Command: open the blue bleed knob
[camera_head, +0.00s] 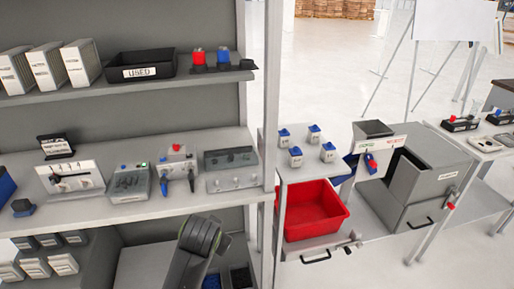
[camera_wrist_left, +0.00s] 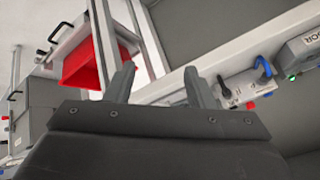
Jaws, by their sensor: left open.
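A small grey panel box (camera_head: 178,162) with a red knob on top and two hanging levers stands on the middle shelf in the head view. In the left wrist view, which looks turned over, the blue knob (camera_wrist_left: 263,69) shows at the right, beside a black lever (camera_wrist_left: 224,88) on the same panel. My left gripper (camera_wrist_left: 160,86) is open, with nothing between its fingers. It is apart from the blue knob, which lies to the right of its fingers in that view. My left gripper is outside the head view, and my right gripper shows in neither view.
A grey box with a green light (camera_wrist_left: 293,77) sits next to the panel. A gauge box (camera_head: 230,170) stands on its other side. The shelf's upright post (camera_head: 271,100) and a red bin (camera_head: 312,211) are to the right. The shelf front has some bare room.

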